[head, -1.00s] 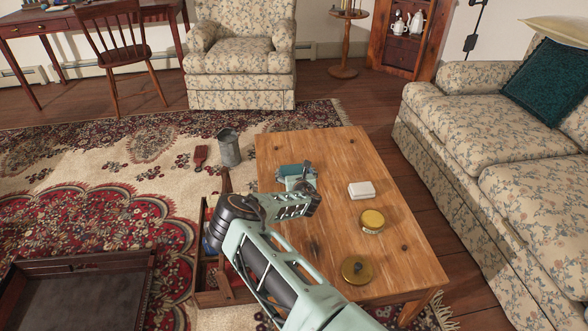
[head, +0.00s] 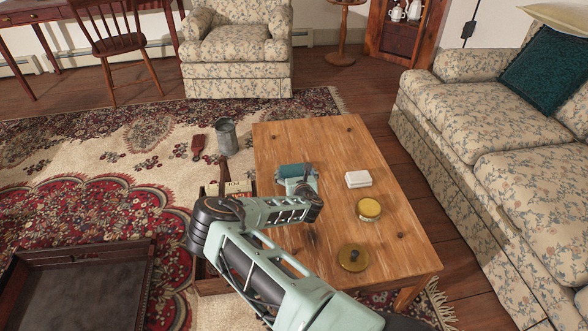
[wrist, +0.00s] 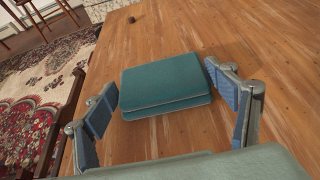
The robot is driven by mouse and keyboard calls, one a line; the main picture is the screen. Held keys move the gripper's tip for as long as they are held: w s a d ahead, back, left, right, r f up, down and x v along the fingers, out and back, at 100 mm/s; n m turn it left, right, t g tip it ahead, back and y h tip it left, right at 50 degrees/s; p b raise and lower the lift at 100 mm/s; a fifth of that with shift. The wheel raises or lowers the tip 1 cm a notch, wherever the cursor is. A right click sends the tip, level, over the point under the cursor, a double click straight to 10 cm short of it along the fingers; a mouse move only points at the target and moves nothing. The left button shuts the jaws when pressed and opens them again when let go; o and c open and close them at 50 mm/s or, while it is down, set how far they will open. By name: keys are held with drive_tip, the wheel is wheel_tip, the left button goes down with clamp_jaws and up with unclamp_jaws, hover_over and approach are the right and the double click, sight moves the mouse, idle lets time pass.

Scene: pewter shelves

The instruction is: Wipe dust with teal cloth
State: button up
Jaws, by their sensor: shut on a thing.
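The teal cloth (head: 292,171) is a folded pad at the left part of the wooden coffee table (head: 300,143). In the wrist view the cloth (wrist: 165,80) lies flat between the two blue-padded fingers. My gripper (wrist: 162,84) is shut on the cloth, low over the tabletop; whether the cloth presses on the wood I cannot tell. In the head view my gripper (head: 297,177) and forearm cover part of the table's left side. A faint dark smudge (head: 312,237) shows on the wood just in front of my gripper; I cannot tell if it is dust.
A white block (head: 358,179), a yellow-lidded tin (head: 369,209) and a brass disc (head: 353,257) stand on the table's right half. A wooden box (head: 212,285) is partly hidden at the table's left. A metal can (head: 227,137) and red brush (head: 198,146) are on the rug.

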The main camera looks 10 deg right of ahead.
drive_tip(key=shift+s+p, duration=0.3)
drive_tip(key=shift+s, duration=1.65)
drive_tip(key=shift+f, duration=0.15)
drive_tip(key=shift+b, duration=0.3)
drive_tip(key=shift+w+b, duration=1)
drive_tip(key=shift+w, duration=4.75)
drive_tip(key=shift+r+p, duration=1.9)
drive_tip(key=shift+r, duration=1.2)
